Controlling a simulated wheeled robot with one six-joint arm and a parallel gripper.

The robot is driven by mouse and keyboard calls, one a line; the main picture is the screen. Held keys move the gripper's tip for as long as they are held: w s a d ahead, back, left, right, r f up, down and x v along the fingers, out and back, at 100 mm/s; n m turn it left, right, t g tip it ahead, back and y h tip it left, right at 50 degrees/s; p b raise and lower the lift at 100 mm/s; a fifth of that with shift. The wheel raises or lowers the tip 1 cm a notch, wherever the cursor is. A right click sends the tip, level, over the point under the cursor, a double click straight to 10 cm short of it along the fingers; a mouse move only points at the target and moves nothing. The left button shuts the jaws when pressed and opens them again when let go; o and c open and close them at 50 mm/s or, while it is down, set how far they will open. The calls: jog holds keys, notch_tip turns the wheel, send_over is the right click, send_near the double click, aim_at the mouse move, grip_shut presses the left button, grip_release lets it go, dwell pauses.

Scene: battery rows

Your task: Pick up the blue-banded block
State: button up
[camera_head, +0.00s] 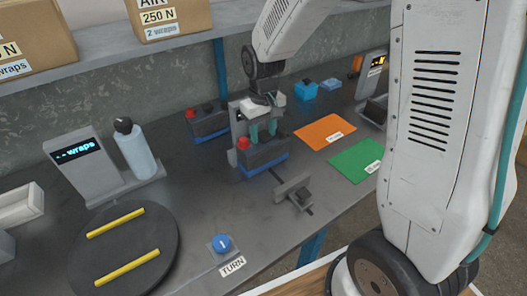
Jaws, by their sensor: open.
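A dark grey block with a blue band along its lower edge (265,158) and a red terminal on top stands mid-bench. My gripper (263,133) is right over it, with its two teal fingers pointing down and apart. The fingertips overlap the block's top in this view; I cannot tell whether they touch it. The gripper hides part of the block's top. A second dark block with a blue band and a red cap (208,123) stands behind it to the left.
A metal clamp-like fixture (294,191) stands in front of the block. Orange (325,132) and green (356,160) mats lie to the right. A round turntable (150,222) with yellow bars, a blue knob (221,243) and a bottle (133,152) are left. A shelf with boxes overhangs the back.

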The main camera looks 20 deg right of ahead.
jog(key=shift+f, duration=0.2)
grip_shut()
jog(key=shift+w+r, duration=0.1)
dwell(1.2)
